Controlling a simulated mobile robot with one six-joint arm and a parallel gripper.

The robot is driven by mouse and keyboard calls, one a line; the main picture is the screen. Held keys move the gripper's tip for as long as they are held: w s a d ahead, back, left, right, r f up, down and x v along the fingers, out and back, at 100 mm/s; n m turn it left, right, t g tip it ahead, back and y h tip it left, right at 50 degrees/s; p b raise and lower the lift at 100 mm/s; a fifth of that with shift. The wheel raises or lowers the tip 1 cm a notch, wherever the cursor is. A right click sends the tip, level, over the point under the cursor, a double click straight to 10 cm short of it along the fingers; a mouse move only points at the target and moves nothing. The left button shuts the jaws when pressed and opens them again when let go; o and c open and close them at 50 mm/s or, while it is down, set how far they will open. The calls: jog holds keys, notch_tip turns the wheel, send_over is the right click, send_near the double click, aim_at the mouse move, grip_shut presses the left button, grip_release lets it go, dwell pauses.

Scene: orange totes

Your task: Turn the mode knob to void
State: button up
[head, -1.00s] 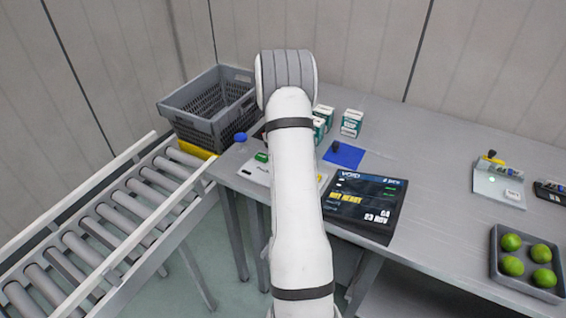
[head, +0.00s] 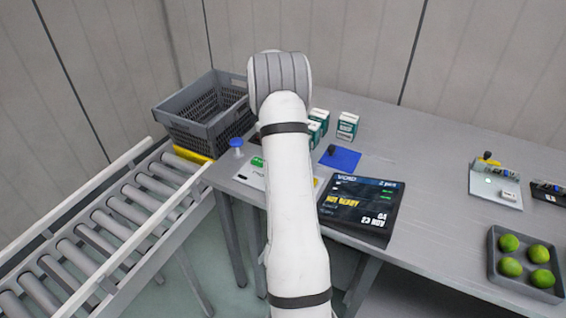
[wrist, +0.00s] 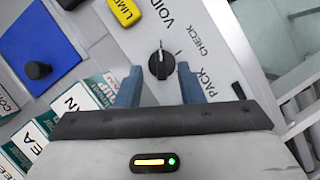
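The mode knob (wrist: 160,64) is a black round knob on a pale panel (wrist: 225,55) in the wrist view. The panel reads VOID, CHECK and PACK. The knob's white mark points up in the picture, toward the VOID side. My gripper (wrist: 158,72) is open, with one blue finger on each side of the knob and small gaps visible; I cannot tell whether either touches. In the head view my arm hides the knob and gripper, and part of the pale panel (head: 247,177) shows to the left. The black display (head: 365,211) reads VOID at its top.
A blue mat (head: 340,157) with a black knob and several teal-and-white boxes (head: 347,126) lie close by. A grey crate (head: 207,118) and roller conveyor (head: 120,225) stand left. A tray of limes (head: 497,265) sits right.

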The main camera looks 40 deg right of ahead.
jog(key=shift+v, duration=1.5)
jog(key=s+a+r+t+h, duration=0.1)
jog(key=s+a+r+t, duration=0.3)
jog(key=a, duration=0.6)
jog(key=s+a+r, duration=0.2)
jog(key=a+r, duration=0.5)
jog(key=a, duration=0.2)
jog(key=s+a+f+n+t, duration=0.1)
jog(key=s+a+t, duration=0.2)
jog(key=s+a, duration=1)
jog(key=s, duration=0.3)
jog(key=shift+s+a+f+t, duration=0.25)
jog(key=shift+a+t, duration=0.05)
jog(key=shift+a, duration=0.1)
